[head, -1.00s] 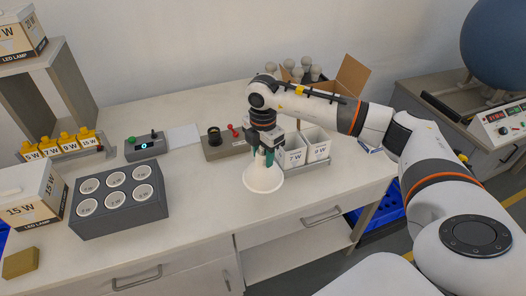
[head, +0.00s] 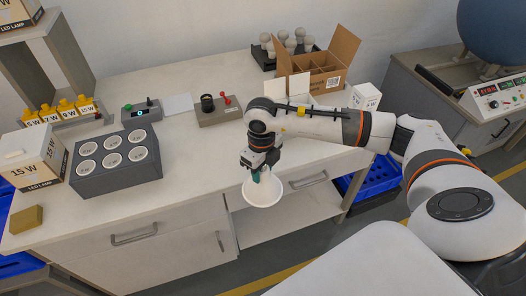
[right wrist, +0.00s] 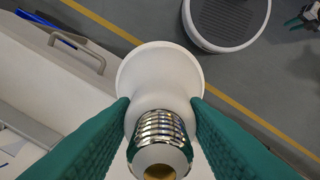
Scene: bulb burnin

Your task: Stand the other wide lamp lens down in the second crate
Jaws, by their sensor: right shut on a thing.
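My right gripper (head: 262,172) is shut on a wide white lamp (head: 263,191). The lamp hangs with its flared lens end down, in front of the bench's front edge. In the right wrist view, green fingers (right wrist: 165,125) grip its neck, with the metal screw base (right wrist: 160,140) towards the camera. A blue crate (head: 372,183) stands low beyond the bench's right end. Another blue crate (head: 18,264) shows partly at the lower left. I cannot tell which is the second crate. A green-fingered gripper, probably my left one (right wrist: 298,20), shows partly at the right wrist view's top right.
An open carton (head: 318,65) and small white box (head: 365,96) stand at the right.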

